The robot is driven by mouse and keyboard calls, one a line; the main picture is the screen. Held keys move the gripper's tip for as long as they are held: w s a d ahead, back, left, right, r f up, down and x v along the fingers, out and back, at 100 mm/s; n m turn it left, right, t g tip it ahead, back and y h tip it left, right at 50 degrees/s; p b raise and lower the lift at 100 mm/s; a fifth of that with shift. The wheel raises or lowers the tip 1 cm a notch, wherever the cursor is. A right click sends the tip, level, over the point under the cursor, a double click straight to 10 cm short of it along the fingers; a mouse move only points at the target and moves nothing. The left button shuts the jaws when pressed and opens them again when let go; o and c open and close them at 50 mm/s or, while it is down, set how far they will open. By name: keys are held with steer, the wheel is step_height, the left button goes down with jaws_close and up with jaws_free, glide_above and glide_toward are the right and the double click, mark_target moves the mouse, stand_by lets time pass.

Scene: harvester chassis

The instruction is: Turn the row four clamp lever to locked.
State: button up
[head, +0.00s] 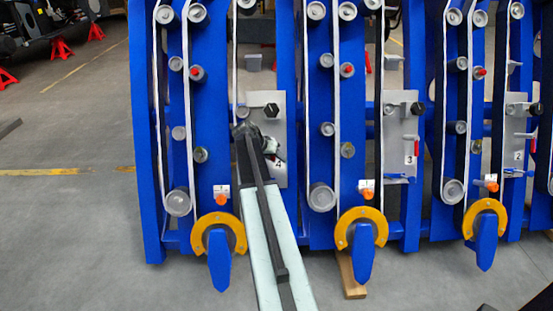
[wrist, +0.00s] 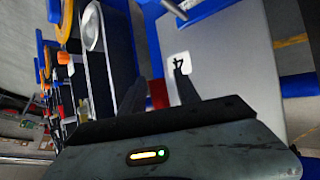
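The row four plate (head: 267,105) is the grey plate marked 4 in the head view. My arm reaches up in front of it, with my gripper (head: 270,150) at the plate's lower part. In the wrist view, my gripper (wrist: 158,95) has its two dark fingers apart. The label 4 (wrist: 179,63) lies just beyond the right finger. Most of the lever is hidden by my gripper and arm.
Row three's plate (head: 400,120) to the right carries a red lever (head: 417,147) and a blue handle (head: 397,178). Blue row units with rollers and belts stand close on both sides. Orange-collared blue points (head: 219,250) jut out low down.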

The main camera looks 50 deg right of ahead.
steer(key=shift+a, duration=0.15)
steer(key=p+v, duration=0.6)
steer(key=v, duration=0.1)
steer(key=shift+a+r, duration=0.15)
steer(key=shift+r, duration=0.15)
